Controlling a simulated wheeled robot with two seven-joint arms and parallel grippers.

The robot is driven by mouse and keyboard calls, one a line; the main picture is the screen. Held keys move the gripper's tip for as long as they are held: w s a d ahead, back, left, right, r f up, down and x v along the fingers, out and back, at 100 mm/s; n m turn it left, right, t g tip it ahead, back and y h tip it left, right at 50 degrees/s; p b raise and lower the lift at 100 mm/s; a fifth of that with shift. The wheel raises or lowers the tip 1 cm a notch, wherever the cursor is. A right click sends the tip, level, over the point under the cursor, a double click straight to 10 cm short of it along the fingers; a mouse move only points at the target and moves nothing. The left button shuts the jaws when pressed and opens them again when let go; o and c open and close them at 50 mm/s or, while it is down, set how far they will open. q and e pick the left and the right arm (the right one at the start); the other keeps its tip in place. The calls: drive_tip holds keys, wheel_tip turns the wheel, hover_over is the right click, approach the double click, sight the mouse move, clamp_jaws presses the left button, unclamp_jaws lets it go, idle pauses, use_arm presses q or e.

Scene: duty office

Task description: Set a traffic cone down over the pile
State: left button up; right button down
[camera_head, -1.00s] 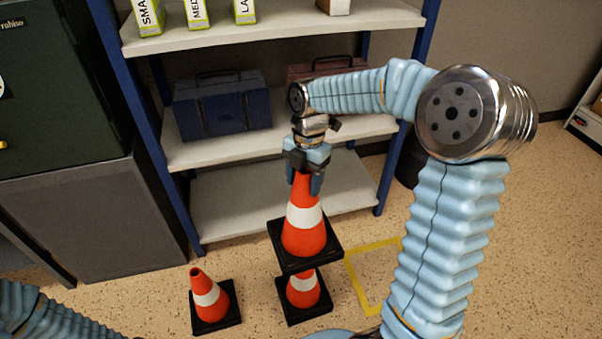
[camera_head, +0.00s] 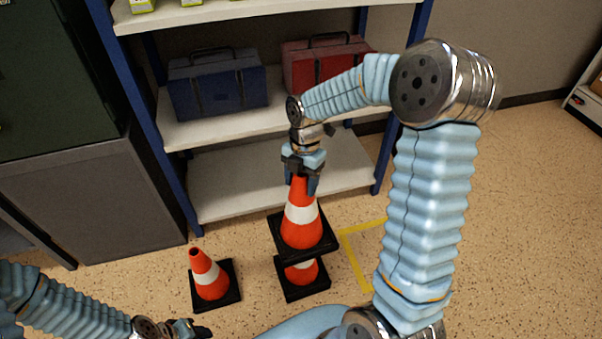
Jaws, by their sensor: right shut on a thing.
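My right gripper (camera_head: 303,180) is shut on the top of an orange traffic cone (camera_head: 301,229) with a white band and a black square base. The held cone is upright and hides the upper part of the lower cone (camera_head: 302,273), which stands on the floor. I cannot tell the exact gap between them. Another orange and white cone (camera_head: 210,279) stands alone on the floor to the left. My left gripper (camera_head: 200,331) is low at the bottom edge, partly cut off, and its jaws are unclear.
A blue-framed shelf (camera_head: 230,190) stands behind the cones, with a blue toolbox (camera_head: 217,84) and a red toolbox (camera_head: 315,63). A grey cabinet (camera_head: 90,200) is at the left. Yellow tape (camera_head: 355,262) marks the floor right of the cones, where the floor is open.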

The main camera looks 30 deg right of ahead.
drive_tip(key=shift+f+b, duration=0.75)
drive_tip(key=shift+f, duration=0.8)
wheel_tip(320, 180, down, 5)
drive_tip(key=b, duration=0.3)
drive_tip(key=shift+b, duration=0.4)
use_arm(q)
wheel_tip(320, 180, down, 15)
drive_tip(key=a+b, duration=0.2)
drive_tip(key=b, duration=0.8)
drive_tip(key=shift+w, duration=0.4)
use_arm(e)
wheel_tip(320, 180, down, 14)
drive_tip(key=shift+c, duration=1)
unclamp_jaws()
drive_tip(key=shift+f, duration=0.1)
